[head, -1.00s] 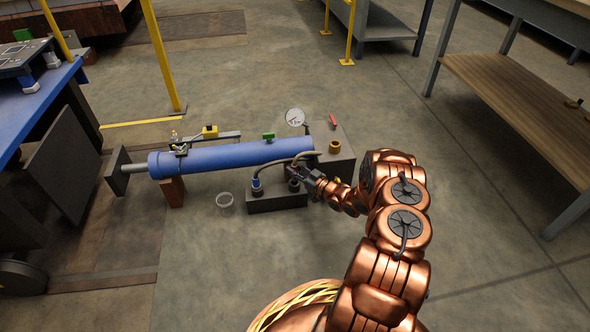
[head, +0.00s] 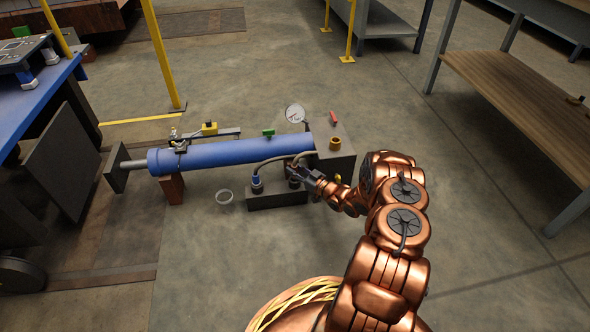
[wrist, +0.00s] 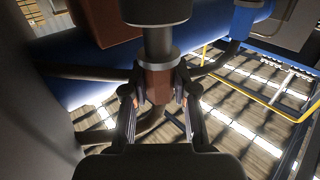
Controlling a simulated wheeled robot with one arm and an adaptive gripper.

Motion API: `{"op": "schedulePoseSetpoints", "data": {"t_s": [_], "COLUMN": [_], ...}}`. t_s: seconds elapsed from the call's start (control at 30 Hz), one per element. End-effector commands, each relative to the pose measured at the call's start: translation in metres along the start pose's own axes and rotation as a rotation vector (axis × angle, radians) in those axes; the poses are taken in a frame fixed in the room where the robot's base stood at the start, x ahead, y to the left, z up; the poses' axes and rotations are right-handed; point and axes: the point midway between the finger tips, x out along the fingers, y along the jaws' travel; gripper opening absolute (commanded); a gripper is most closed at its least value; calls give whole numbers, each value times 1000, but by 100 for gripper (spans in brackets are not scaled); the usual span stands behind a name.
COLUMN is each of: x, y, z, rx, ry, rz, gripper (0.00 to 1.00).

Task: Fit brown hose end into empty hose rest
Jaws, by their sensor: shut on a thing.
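My gripper (head: 304,173) is shut on the brown hose end (wrist: 157,85), seen in the wrist view with a grey collar and a narrower dark nose. The nose lines up with a wide dark round cup (wrist: 156,9), the empty hose rest. That rest also shows in the head view (head: 294,184), at the right of a dark block (head: 275,199). The nose reaches the cup's edge, but I cannot tell how deep it sits. The blue hose end (head: 256,183) stands in the left rest. Hoses curve from both ends; the gripper partly hides the brown end in the head view.
A blue cylinder (head: 225,155) lies close behind the block. A round gauge (head: 295,114), red lever (head: 333,118) and brass fitting (head: 335,143) are at its right end. Floor in front is open.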

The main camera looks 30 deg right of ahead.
Motion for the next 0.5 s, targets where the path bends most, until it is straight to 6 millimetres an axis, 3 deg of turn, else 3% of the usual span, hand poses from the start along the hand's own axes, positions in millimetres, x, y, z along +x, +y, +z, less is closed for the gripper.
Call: {"op": "schedulePoseSetpoints", "data": {"t_s": [0.5], "x": [0], "y": [0], "z": [11], "rx": [0], "ry": [1], "rz": [0], "gripper": [0]}}
